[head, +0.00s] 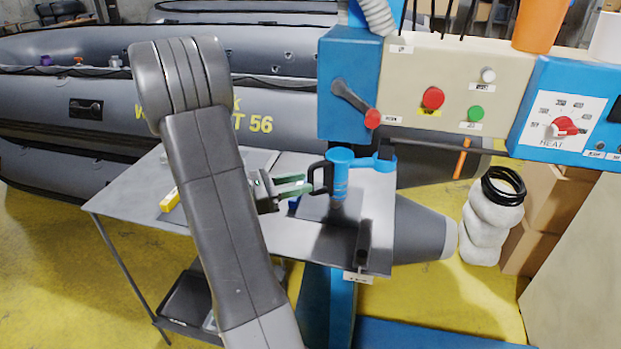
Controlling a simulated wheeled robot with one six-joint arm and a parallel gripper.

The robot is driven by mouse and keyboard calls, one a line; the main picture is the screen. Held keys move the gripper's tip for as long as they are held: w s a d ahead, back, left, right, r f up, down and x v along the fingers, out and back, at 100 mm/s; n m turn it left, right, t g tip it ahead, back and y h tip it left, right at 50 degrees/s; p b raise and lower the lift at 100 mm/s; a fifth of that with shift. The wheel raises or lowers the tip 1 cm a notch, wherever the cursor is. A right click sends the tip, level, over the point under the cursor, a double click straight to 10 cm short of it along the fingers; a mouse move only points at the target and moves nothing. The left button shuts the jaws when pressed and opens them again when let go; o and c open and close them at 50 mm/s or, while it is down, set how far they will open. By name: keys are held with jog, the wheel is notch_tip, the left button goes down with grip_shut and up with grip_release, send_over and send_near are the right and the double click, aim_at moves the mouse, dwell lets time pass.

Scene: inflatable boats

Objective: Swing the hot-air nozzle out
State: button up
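The hot-air nozzle unit is a blue upright cylinder (341,172) with a blue side arm (375,164), above the grey table of the machine. A black loop handle (318,178) sticks out from its left side. My gripper (308,184) comes in from the left, its greenish fingertips right at the handle. A narrow gap shows between the fingers, but I cannot tell whether they touch or grip the handle. My grey arm hides part of the table and of the gripper. The nozzle's lower end is hard to make out.
A control panel (455,60) with a red-knobbed lever (355,103), buttons and a heat dial (562,127) stands above right. The grey table (130,200) carries a yellow item (170,200). Grey boats (60,110) lie behind. White rolls (480,235) and boxes (555,205) stand right.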

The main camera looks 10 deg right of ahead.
aim_at(311, 181)
jog(key=shift+w+d, duration=0.2)
jog(key=shift+d, duration=0.7)
jog(key=shift+w+d, duration=0.15)
jog(key=shift+d, duration=0.7)
grip_shut()
